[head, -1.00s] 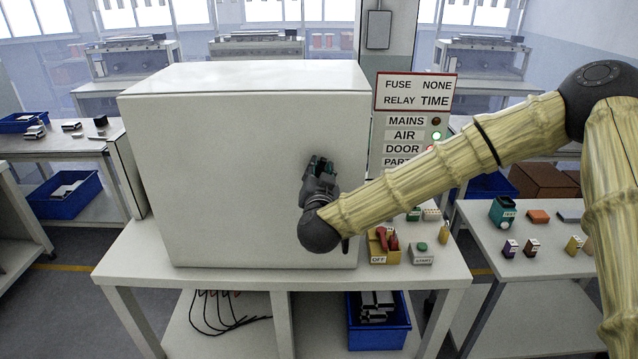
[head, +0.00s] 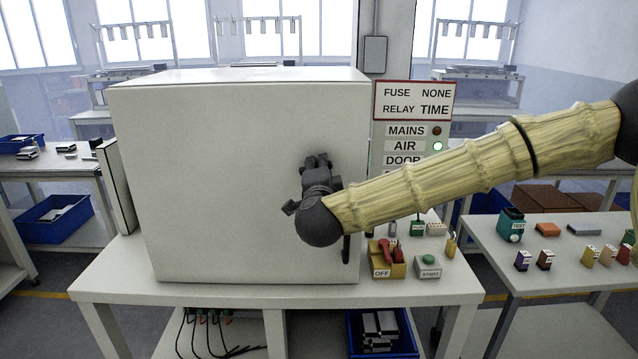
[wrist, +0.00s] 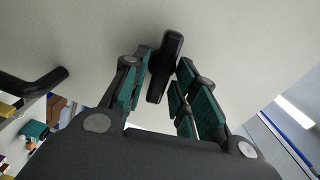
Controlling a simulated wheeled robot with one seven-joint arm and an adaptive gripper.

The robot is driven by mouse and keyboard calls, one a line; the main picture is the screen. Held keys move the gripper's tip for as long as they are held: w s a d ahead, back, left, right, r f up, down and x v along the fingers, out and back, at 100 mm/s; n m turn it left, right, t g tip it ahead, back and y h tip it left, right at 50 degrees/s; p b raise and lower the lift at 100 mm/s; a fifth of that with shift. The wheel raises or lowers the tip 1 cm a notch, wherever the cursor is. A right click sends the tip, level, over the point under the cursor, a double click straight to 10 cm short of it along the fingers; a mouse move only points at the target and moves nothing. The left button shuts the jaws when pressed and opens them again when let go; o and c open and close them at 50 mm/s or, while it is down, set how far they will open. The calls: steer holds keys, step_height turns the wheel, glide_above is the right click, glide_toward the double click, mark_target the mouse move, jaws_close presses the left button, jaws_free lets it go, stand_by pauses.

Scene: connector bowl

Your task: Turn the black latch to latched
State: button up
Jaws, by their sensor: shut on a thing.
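The black latch (wrist: 165,66) is a short dark bar on the pale front of the cabinet (head: 220,180). In the wrist view it stands nearly upright, leaning slightly, between the two green-padded fingers of my gripper (wrist: 163,82). The fingers are shut on the latch. In the head view my gripper (head: 316,163) is against the right part of the cabinet front, and it hides the latch there. The cabinet door looks closed.
A black handle (wrist: 35,82) sticks out to the left in the wrist view. A red-handled OFF switch (head: 388,258) and a green START button (head: 427,264) stand on the bench right of the cabinet. The sign panel (head: 414,102) shows a green AIR lamp.

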steer(key=shift+d+f+m+b, duration=0.1)
steer(key=shift+f+m+b, duration=0.1)
steer(key=shift+m+b, duration=0.95)
steer(key=shift+m, duration=0.25)
steer(key=o, duration=0.8)
steer(key=shift+r, duration=0.1)
steer(key=s, duration=1.2)
